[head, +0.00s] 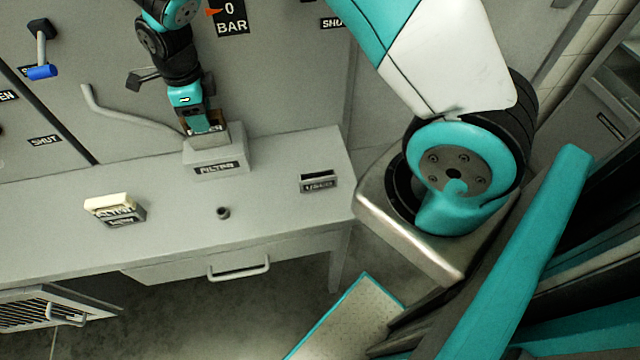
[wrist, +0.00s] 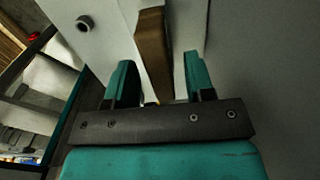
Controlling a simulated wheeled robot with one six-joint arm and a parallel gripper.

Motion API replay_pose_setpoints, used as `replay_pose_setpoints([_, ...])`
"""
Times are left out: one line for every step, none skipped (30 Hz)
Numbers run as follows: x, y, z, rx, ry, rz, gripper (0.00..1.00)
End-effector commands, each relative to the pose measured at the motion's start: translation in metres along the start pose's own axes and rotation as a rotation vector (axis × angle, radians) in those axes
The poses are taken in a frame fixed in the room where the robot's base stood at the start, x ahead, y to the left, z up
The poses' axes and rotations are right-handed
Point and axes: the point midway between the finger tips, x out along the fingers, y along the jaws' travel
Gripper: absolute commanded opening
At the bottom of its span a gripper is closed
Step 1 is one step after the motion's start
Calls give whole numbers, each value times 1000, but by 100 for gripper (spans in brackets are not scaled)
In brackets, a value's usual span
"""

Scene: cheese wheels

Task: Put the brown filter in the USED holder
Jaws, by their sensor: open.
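The brown filter (wrist: 152,45) shows in the wrist view as a flat upright slab between the two teal fingers of my gripper (wrist: 160,80). The fingers stand apart, with a gap visible on the left side; contact on the right is hard to tell. In the head view my gripper (head: 205,124) is directly over the grey block labelled FILTER (head: 216,160). My gripper largely hides the filter there, and how deep it sits in the block is unclear. The USED holder (head: 318,182), a dark slotted box, stands on the counter right of the block and looks empty.
A labelled holder with a cream block (head: 108,203) stands at the counter's left. A small dark round knob or cup (head: 223,213) lies between the holders. A bent grey pipe (head: 120,122) runs to the FILTER block. The counter (head: 265,205) is otherwise clear.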

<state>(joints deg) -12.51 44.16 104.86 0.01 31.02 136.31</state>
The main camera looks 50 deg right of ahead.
Motion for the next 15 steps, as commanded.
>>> replay_pose_setpoints([9,0,0,0,0,0,49])
replay_pose_setpoints([11,0,0,-1,0,0,49])
replay_pose_setpoints([14,0,0,-1,-1,0,49])
replay_pose_setpoints([14,0,0,-1,-1,-1,49])
replay_pose_setpoints([15,0,0,-1,-1,-1,49])
replay_pose_setpoints([16,0,0,-1,-1,-1,49])
replay_pose_setpoints([16,0,0,-1,-1,-1,49])
replay_pose_setpoints([15,0,0,-1,-1,-1,49])
replay_pose_setpoints([15,0,0,-1,-1,-1,49])
replay_pose_setpoints([15,0,0,-1,-1,-1,49])
replay_pose_setpoints([15,0,0,-1,-1,-1,49])
replay_pose_setpoints([15,0,0,-1,-1,-1,49])
replay_pose_setpoints([15,0,0,-1,-1,-1,49])
replay_pose_setpoints([14,0,0,-1,-1,-1,49])
replay_pose_setpoints([14,0,0,-1,-1,0,49])
